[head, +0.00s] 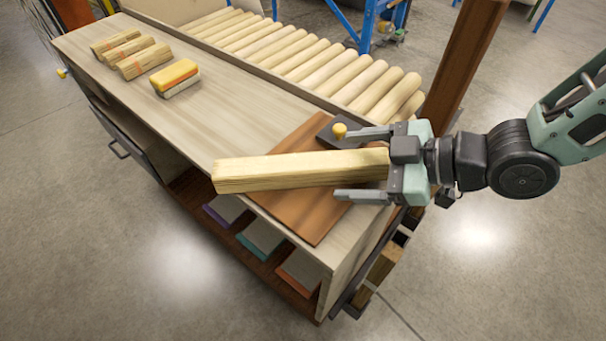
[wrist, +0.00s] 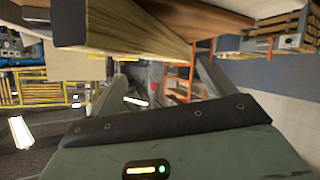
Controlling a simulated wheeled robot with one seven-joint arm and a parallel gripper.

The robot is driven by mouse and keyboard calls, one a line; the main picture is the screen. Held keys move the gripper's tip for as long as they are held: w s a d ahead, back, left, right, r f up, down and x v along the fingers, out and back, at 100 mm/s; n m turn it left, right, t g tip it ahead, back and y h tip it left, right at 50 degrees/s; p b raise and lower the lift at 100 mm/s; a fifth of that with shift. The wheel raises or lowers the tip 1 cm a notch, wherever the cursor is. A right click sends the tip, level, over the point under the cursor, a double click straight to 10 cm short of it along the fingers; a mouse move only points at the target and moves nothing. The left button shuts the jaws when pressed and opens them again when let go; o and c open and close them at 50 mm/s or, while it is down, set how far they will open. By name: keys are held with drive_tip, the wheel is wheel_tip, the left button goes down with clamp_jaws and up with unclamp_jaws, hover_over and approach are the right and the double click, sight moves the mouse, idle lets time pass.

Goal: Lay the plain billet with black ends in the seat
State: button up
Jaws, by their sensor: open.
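A plain pale billet (head: 295,170) lies lengthwise in the head view, its right end between the fingers of my gripper (head: 346,163). My gripper is open, with one finger on each side of it and gaps visible. The far left end face is not visible. In the wrist view a wooden length (wrist: 140,28), probably this billet, runs above the fingers, with a dark face at its left. The billet appears over a brown board (head: 315,222) on the bench; I cannot tell whether it touches it. I cannot make out a distinct seat; the billet and gripper hide part of the board.
A dark block with a yellow knob (head: 339,131) stands close behind the upper finger. Several red-marked billets (head: 130,53) and a yellow-topped block (head: 175,78) lie far left on the bench (head: 205,115). Rollers (head: 320,68) run behind. A brown post (head: 462,65) rises near my arm.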

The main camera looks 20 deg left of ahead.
sight(317, 166)
drive_tip(key=x, duration=0.8)
drive_tip(key=shift+s+a+r, duration=0.1)
drive_tip(key=shift+s+a, duration=0.05)
drive_tip(key=shift+a, duration=0.05)
drive_tip(key=c, duration=1.5)
